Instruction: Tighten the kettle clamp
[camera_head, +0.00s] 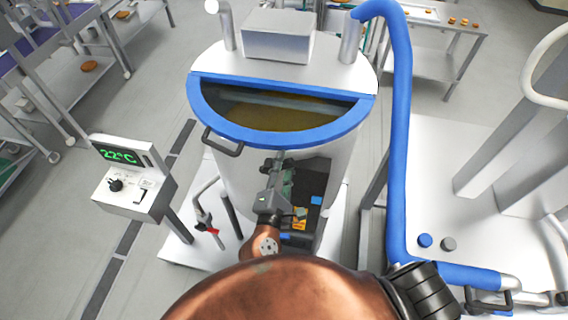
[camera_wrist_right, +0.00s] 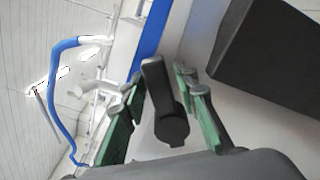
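The kettle (camera_head: 285,130) is a large white vat with a blue rim, open at the front and holding brownish liquid. My right gripper (camera_head: 281,172) is at its front wall, just below the blue rim. In the right wrist view, a black lever-like part with a rounded end (camera_wrist_right: 168,118), which looks like the clamp, lies between the green fingers of my right gripper (camera_wrist_right: 160,90). The fingers are open, one on each side of it, with gaps showing. In the head view the clamp is hard to tell from the fingers. My left gripper is not in view.
A control box (camera_head: 135,178) reading 22°C stands left of the kettle. A black handle (camera_head: 222,142) sticks out from the rim. A thick blue hose (camera_head: 398,140) runs down the right side, beside a white platform (camera_head: 440,150). Carts stand at the back.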

